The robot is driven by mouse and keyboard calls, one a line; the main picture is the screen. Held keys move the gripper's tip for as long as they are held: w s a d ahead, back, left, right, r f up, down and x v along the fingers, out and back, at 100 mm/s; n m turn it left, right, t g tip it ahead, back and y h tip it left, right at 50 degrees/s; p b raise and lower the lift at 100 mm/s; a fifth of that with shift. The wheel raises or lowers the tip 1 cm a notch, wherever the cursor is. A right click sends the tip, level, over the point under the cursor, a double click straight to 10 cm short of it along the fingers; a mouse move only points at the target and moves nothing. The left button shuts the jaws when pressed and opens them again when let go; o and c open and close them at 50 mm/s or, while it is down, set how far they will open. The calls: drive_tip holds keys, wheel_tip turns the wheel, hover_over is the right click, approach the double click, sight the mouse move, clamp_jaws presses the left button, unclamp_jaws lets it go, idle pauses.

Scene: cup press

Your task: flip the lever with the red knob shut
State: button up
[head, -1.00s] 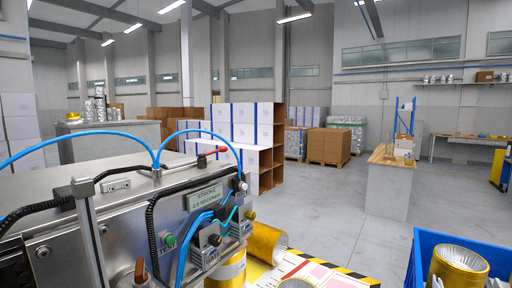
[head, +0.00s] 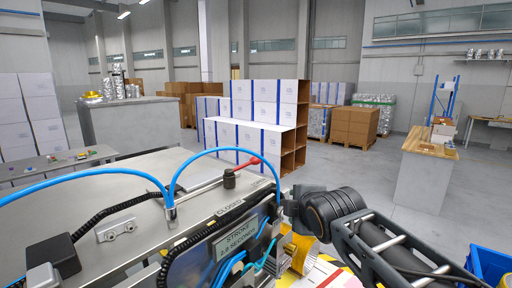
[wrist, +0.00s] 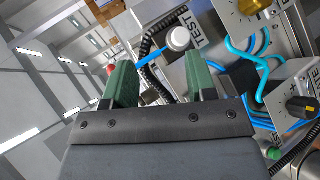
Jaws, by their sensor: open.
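The lever's red knob (head: 254,161) shows in the head view, on a red arm near the back right edge of the steel machine's top. The lever lies low and slanted, with a dark block on its shaft and the label CLOSED in front of it. My gripper (wrist: 160,77) is open, with two green fingers and nothing between them. In the head view my wrist is right of the machine and lower than the knob, apart from it; the fingers there are not clear. A small red spot in the wrist view, beside the left finger, may be the knob.
Blue hoses (head: 90,172) arch over the machine top (head: 110,195) close to the lever. In the wrist view a white TEST button (wrist: 178,38) and a black coiled cable are beyond the fingers. A blue crate (head: 490,262) stands at lower right.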

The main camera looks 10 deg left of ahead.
sight(257, 161)
drive_tip(key=w+a+r+n+t+y+p, duration=0.2)
drive_tip(key=a+r+n, duration=0.45)
drive_tip(key=r, duration=0.25)
drive_tip(key=shift+y, duration=0.3)
drive_tip(key=p+x, duration=0.2)
drive_tip(key=x, duration=0.9)
drive_tip(key=shift+a, duration=0.25)
drive_tip(key=shift+x, duration=0.85)
clamp_jaws()
